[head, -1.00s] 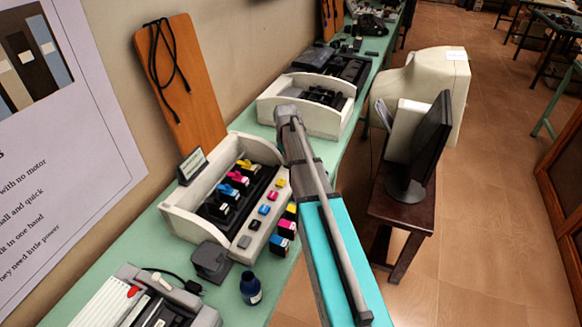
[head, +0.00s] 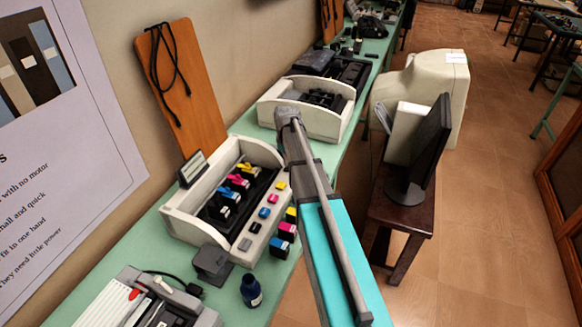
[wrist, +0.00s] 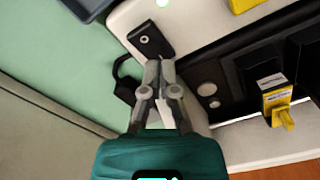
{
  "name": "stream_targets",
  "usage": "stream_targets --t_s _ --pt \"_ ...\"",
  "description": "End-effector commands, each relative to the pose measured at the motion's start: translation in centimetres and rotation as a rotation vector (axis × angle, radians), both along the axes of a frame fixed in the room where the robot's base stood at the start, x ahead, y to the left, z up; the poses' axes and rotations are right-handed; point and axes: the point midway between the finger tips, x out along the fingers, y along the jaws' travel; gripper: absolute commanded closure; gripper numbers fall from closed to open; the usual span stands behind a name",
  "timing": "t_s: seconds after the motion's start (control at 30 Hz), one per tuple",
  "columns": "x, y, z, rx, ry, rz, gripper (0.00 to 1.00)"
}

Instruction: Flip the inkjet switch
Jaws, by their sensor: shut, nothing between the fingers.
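The inkjet exhibit is an open cream housing (head: 178,222) on the green bench. It holds a row of ink cartridges with coloured tops, and coloured buttons line its front. In the wrist view, a small black plate with a round pale stud (wrist: 150,41), likely the switch, sits on the cream face. My gripper (wrist: 160,66) is shut and empty, with its fingertips at the lower edge of that plate. I cannot tell whether they touch it.
A yellow cartridge (wrist: 277,102) hangs in the black carriage at the right of the wrist view. A dark blue bottle (head: 251,290) and a grey block (head: 212,262) stand in front of the housing. A monitor (head: 425,150) stands on a stool to the right.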

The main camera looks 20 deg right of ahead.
Motion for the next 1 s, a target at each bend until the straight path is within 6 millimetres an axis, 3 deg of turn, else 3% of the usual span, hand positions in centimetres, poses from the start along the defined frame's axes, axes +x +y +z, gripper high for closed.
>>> stream_targets --t_s 1.0 --pt "0.0 0.0 5.6 0.0 -0.001 0.0 1.0"
